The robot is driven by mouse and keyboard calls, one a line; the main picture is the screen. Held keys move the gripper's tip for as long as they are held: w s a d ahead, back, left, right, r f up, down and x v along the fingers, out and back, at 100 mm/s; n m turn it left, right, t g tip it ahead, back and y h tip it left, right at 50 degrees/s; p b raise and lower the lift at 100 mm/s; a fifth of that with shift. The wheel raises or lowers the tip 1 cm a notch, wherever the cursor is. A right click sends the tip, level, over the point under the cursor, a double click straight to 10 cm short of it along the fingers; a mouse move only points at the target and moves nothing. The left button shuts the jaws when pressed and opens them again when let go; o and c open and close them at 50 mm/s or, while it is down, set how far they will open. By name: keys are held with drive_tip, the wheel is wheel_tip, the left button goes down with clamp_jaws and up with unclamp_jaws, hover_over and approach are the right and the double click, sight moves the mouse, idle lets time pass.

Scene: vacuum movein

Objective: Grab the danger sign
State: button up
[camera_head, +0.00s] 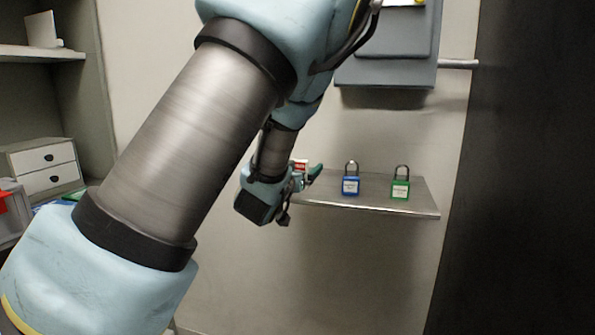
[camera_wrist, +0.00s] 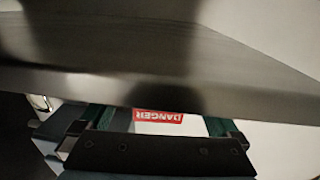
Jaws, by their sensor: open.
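The danger sign (camera_head: 300,165) is a small red and white tag at the left end of a metal shelf (camera_head: 420,207) in the head view. My gripper (camera_head: 314,174) is right at it and partly covers it. In the wrist view the sign (camera_wrist: 160,117) appears upside down, its red DANGER band between my two green fingers. My gripper (camera_wrist: 160,122) is open, with a finger to either side of the sign. I cannot tell whether either finger touches it. The sign's lower part is hidden by my gripper in the head view.
A blue padlock (camera_head: 351,186) and a green padlock (camera_head: 400,188) stand on the shelf to the right. A grey wall box (camera_head: 388,70) hangs above. A blurred grey slab (camera_wrist: 150,70) fills much of the wrist view, very close. Shelving with drawers (camera_head: 45,167) stands at left.

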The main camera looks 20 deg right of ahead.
drive_tip(key=shift+w+d, duration=0.2)
drive_tip(key=shift+w, duration=0.05)
drive_tip(key=shift+c, duration=0.2)
drive_tip(key=c, duration=1.3)
drive_tip(key=shift+c, duration=0.4)
drive_tip(key=shift+r, duration=0.1)
